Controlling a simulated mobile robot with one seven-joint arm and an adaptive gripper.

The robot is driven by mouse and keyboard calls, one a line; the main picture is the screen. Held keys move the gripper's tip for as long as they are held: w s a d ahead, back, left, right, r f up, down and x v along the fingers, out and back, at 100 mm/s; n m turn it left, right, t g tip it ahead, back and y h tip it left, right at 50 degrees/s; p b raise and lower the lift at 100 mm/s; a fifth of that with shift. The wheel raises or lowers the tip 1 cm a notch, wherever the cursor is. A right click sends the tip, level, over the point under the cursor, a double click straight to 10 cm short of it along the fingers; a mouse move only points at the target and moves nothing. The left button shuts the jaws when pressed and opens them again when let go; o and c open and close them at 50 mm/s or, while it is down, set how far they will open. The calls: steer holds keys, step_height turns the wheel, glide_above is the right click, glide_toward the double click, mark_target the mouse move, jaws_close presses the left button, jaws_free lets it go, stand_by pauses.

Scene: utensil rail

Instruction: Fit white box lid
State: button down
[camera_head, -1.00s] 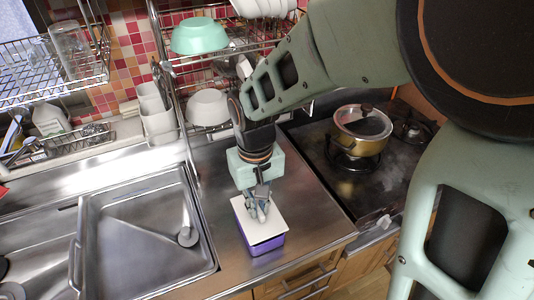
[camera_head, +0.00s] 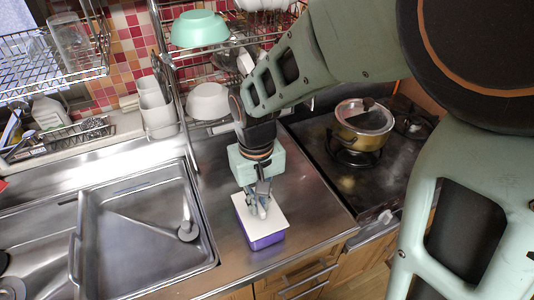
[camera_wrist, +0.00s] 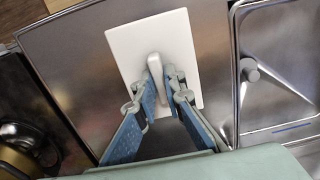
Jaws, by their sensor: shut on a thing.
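The white box lid (camera_head: 275,212) is a flat rectangular plate with a raised grey handle (camera_wrist: 156,80). The purple box (camera_head: 262,241) stands on the steel counter directly under the lid. In the head view the lid covers the box's top, with purple showing along the left and front sides. The lid's right corner seems to reach a little past the box. I cannot tell whether it is fully seated. My gripper (camera_head: 260,204) points down and is shut on the handle; in the wrist view its fingers (camera_wrist: 160,88) stand on both sides of it. The wrist view hides the box.
A steel sink (camera_head: 150,230) lies left of the box. A stove with a brass-coloured pot (camera_head: 362,138) stands at the right. A dish rack with a mint bowl (camera_head: 200,30) and a white bowl (camera_head: 208,102) is behind. Bare counter (camera_head: 305,180) lies around the box.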

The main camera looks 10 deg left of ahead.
steer(key=shift+f+b, duration=0.35)
steer(key=shift+f, duration=0.1)
steer(key=c, duration=1.9)
jaws_free()
steer(key=shift+c, duration=0.2)
